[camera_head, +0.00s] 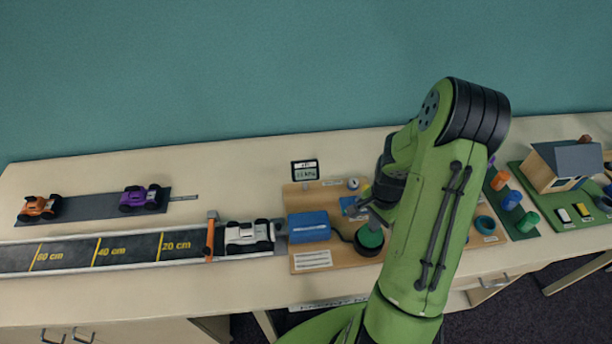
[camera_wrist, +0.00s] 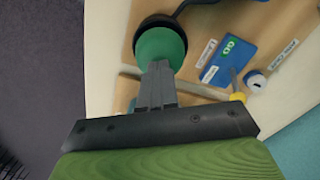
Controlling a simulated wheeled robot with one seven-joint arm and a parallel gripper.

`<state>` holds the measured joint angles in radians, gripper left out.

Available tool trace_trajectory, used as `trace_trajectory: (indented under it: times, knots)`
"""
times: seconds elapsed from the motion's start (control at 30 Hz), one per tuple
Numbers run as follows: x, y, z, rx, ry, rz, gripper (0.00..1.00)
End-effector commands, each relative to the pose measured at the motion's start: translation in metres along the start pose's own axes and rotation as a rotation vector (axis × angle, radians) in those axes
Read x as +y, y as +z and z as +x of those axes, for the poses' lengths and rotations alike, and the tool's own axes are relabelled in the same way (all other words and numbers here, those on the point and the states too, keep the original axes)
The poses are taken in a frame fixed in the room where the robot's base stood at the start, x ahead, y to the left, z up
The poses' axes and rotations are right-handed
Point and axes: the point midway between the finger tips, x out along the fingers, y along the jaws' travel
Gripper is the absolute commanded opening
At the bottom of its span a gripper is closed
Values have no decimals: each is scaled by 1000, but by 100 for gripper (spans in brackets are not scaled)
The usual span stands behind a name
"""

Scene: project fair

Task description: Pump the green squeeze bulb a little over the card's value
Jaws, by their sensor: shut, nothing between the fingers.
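The green squeeze bulb (camera_head: 370,237) sits in a black round base on the wooden board (camera_head: 311,246), in front of my arm. In the wrist view the bulb (camera_wrist: 160,43) is at the top centre. My gripper (camera_head: 376,216) is shut and empty, its fingertips at the bulb; in the wrist view the closed tips (camera_wrist: 157,68) overlap the bulb's lower edge. I cannot tell whether they press on it. A small dark-framed card (camera_head: 305,170) stands at the board's back edge, its value too small to read surely. A small round dial (camera_head: 353,184) is near it.
A blue box (camera_head: 308,226) is left of the bulb, a dark hose beside it. A blue GO panel (camera_wrist: 228,60) lies near the bulb. A white toy car (camera_head: 249,234) is on the marked track at left. A model house (camera_head: 565,165) stands at right.

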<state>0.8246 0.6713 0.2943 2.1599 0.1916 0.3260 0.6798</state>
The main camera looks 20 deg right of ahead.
Motion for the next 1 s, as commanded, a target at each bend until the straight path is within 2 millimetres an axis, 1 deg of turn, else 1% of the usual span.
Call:
trace_trajectory:
  times: [0.03,0.33,0.57,0.83,1.0]
  knots:
    - [0,0,5,0,0,0,0]
    - [0,0,16,0,0,-1,0]
    - [0,0,10,0,0,-1,0]
    - [0,0,-11,1,0,-1,0]
    - [0,0,-10,0,0,0,0]
